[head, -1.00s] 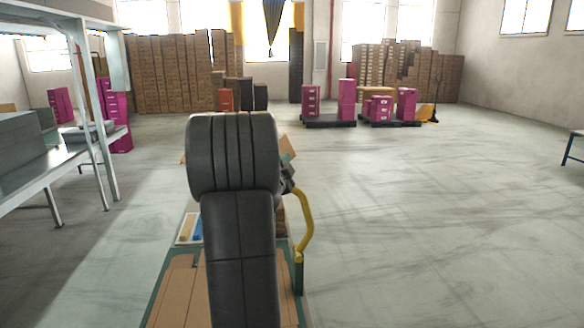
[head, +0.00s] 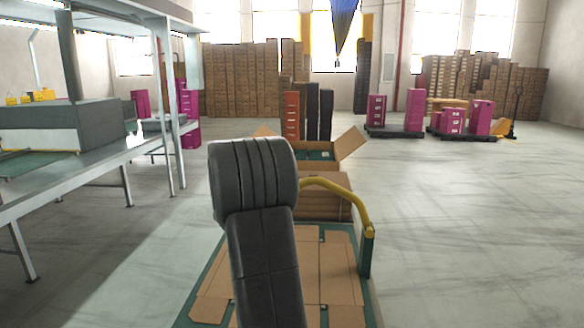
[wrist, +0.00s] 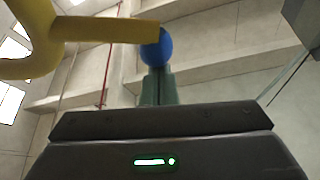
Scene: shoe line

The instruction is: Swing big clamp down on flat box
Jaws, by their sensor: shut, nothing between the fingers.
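A yellow bar (head: 338,190) stands on a green post (head: 367,250) at the cart's right edge and looks like the big clamp. It curves up and left until my arm hides it. In the wrist view the yellow bar (wrist: 100,30) crosses the upper left, with a blue ball (wrist: 156,47) at its end. My gripper (wrist: 158,90) is shut and empty, just below the ball; whether they touch I cannot tell. Flat brown cardboard (head: 335,280), likely the flat box, lies on the green cart top (head: 203,283), below the bar's level. My arm covers part of it.
A closed brown carton (head: 335,207) lies behind the flat cardboard, with an open box (head: 345,148) beyond. A metal workbench (head: 95,165) stands to the left. Pink boxes (head: 415,110) stand on dark pallets at the back. The floor on the right (head: 470,230) is clear.

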